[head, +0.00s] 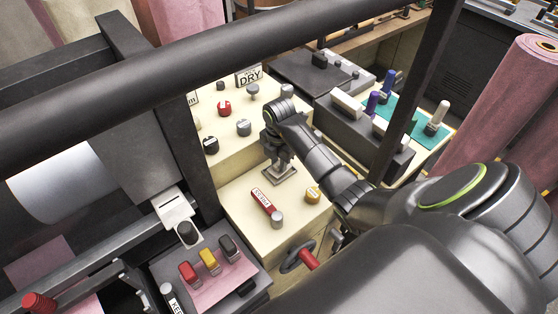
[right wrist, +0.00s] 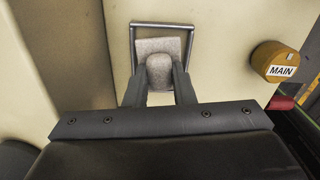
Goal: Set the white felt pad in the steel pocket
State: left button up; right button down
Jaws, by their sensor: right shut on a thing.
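My right gripper (head: 279,160) points down over the cream console, above the steel pocket (head: 281,178). In the right wrist view the two fingers (right wrist: 159,88) are closed around the rounded grey knob of the white felt pad (right wrist: 146,48). The pad looks pale grey and square there. It lies inside the outline of the thin steel pocket frame (right wrist: 191,40), a little askew to it, with a gap along the far edge. I cannot tell whether the pad rests in the pocket or hangs just above it. The fingers hide its near side. My left gripper is not in view.
Black and red knobs (head: 224,108) and a DRY sign (head: 249,77) are behind. A dark bar (head: 200,65) crosses above the console.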

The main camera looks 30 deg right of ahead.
jog(key=shift+f, duration=0.2)
dwell(0.3)
jog(key=c, duration=1.1)
grip_release()
jog(key=shift+c, duration=0.2)
jog(key=shift+r, duration=0.1)
jog(key=shift+r, duration=0.4)
notch_tip(320, 180, up, 5)
jog(key=shift+w+b, duration=0.1)
jog(key=shift+b, duration=0.7)
notch_tip(320, 180, up, 11)
jog(key=p, duration=1.1)
jog(key=shift+r, duration=0.2)
